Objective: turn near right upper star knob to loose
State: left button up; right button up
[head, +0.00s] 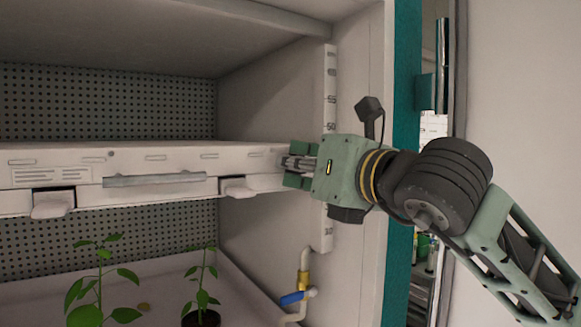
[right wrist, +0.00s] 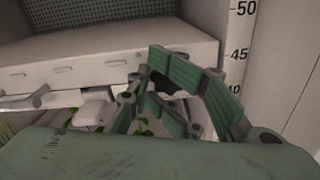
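My right gripper (head: 299,164) is at the right front end of the white shelf unit (head: 130,163), by the chamber's right wall. Its two green fingers are apart, one above the other. In the right wrist view the gripper (right wrist: 163,88) has a small dark part (right wrist: 162,84) between its fingers, close under the upper one. It may be the star knob, but it is mostly hidden and I cannot tell its shape or whether both fingers touch it. In the head view the fingers cover that spot. My left gripper is not in view.
A marked height scale (head: 329,95) runs up the right wall. Below the shelf unit are potted plants (head: 202,300) and a pipe with a blue valve handle (head: 292,298). White latches (head: 238,188) project from the shelf's front. A teal frame (head: 402,180) stands right of the opening.

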jog(key=shift+o, duration=0.9)
jog(key=shift+w+d+f, duration=0.1)
jog(key=shift+w+d, duration=0.1)
jog(key=shift+w, duration=0.05)
jog(key=shift+o, duration=0.4)
jog(key=shift+d, duration=0.25)
jog(key=b+v, duration=0.5)
jog(key=v, duration=0.5)
jog(key=shift+r, duration=0.2)
jog(key=shift+s+d, duration=0.1)
jog(key=shift+s, duration=0.05)
jog(key=shift+b, duration=0.5)
